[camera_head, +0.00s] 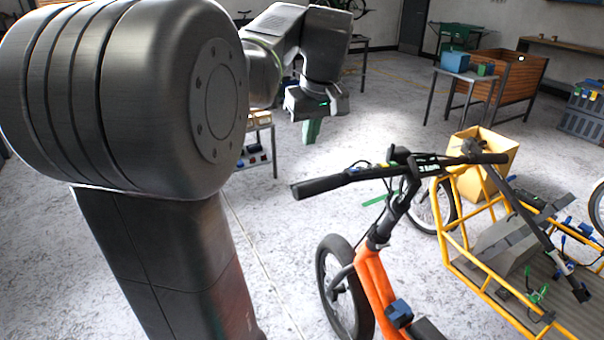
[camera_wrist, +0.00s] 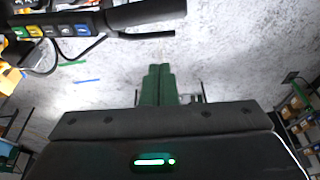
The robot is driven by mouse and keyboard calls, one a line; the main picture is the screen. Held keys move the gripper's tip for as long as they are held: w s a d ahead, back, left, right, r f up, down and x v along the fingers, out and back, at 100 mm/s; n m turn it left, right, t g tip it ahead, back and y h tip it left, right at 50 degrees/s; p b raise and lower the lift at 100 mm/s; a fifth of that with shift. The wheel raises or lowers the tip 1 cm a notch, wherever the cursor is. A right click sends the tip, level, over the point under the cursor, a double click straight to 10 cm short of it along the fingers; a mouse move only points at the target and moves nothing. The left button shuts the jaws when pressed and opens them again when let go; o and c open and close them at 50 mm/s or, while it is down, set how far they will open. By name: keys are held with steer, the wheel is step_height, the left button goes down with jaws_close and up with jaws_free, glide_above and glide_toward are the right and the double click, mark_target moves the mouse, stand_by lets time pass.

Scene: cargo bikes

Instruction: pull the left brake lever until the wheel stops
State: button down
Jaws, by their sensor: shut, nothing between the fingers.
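The cargo bike (camera_head: 372,280) has an orange frame and a black handlebar (camera_head: 432,168). The handlebar's near grip (camera_head: 320,187) points left in the head view; this grip (camera_wrist: 146,13) crosses the top of the wrist view. A thin dark lever (camera_wrist: 148,35) runs just below that grip; in the head view I cannot make it out clearly. A black-tyred wheel (camera_head: 340,290) is under the orange frame; I cannot tell if it turns. My gripper (camera_head: 311,131) is shut and empty, above and behind the grip. Its green fingers (camera_wrist: 157,72) point toward the lever, apart from it.
A button block (camera_wrist: 55,30) and cables sit beside the grip. A yellow cargo frame (camera_head: 465,250) and a cardboard box (camera_head: 483,165) lie to the right. A shelf rack (camera_head: 262,150) stands behind my gripper. Bare floor lies left of the bike.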

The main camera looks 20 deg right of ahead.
steer(key=x, duration=1.2)
steer(key=shift+f, duration=0.35)
steer(key=shift+w, duration=0.1)
steer(key=shift+w+f+p, duration=0.2)
steer(key=shift+w+f, duration=0.1)
steer(key=shift+w, duration=0.25)
steer(key=shift+w+f+p, duration=0.15)
steer(key=shift+w+f, duration=0.1)
steer(key=shift+w, duration=0.3)
steer(key=shift+f, duration=0.1)
stand_by(0.4)
steer(key=shift+s, duration=0.1)
stand_by(0.5)
steer(key=shift+s+d+r, duration=0.1)
steer(key=shift+s+r, duration=0.3)
steer(key=shift+s, duration=0.15)
